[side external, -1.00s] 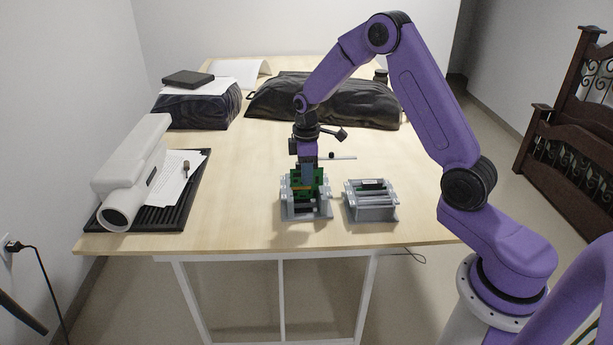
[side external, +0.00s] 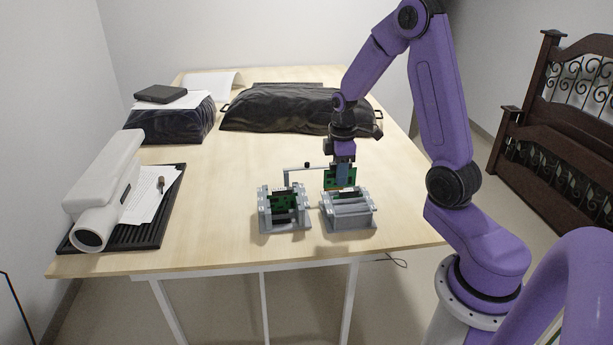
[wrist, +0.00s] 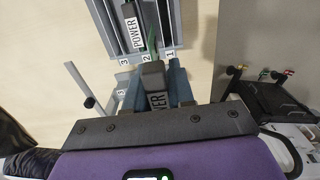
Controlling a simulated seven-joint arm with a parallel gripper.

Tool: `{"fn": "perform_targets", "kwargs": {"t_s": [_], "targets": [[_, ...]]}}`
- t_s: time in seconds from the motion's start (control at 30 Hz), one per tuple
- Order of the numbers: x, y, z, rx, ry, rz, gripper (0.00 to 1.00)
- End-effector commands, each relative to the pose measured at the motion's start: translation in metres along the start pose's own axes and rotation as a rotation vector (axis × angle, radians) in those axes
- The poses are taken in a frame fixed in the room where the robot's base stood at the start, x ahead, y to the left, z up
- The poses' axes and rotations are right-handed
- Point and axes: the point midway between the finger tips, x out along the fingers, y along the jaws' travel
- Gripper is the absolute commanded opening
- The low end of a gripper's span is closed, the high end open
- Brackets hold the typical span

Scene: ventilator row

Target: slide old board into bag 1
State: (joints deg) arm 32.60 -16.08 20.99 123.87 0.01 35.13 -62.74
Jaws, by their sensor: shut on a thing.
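My gripper (side external: 343,163) is shut on a green board (side external: 341,179) and holds it upright over the back of the right grey rack (side external: 348,213). The numbers 3, 2 and 1 run along that rack edge (wrist: 146,58). Another POWER-labelled part (wrist: 132,28) sits in the slot by number 3. I cannot tell whether the held board touches the rack. The left grey rack (side external: 270,226) has green board (side external: 283,201) in it.
A thin grey bar (side external: 304,168) stands behind the racks. A white cylindrical device (side external: 106,190) and papers (side external: 151,200) lie on a black ribbed mat at the left. Dark bags (side external: 290,110) lie at the back. The table middle (side external: 225,165) is clear.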

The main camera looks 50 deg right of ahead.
Motion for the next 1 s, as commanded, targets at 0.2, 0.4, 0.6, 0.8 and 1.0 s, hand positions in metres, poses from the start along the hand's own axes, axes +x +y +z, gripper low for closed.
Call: {"fn": "perform_targets", "kwargs": {"t_s": [0.2, 0.4, 0.6, 0.8, 1.0], "targets": [[-0.003, -0.013, 0.035, 0.005, 0.0, 0.0, 0.0], [0.006, -0.015, 0.038, 0.004, -0.001, -0.003, 0.0], [0.024, -0.015, 0.038, 0.004, -0.002, -0.004, 0.0], [0.038, -0.014, 0.037, 0.004, -0.001, -0.002, 0.0], [0.044, -0.014, 0.037, 0.004, 0.0, 0.0, 0.0]]}}
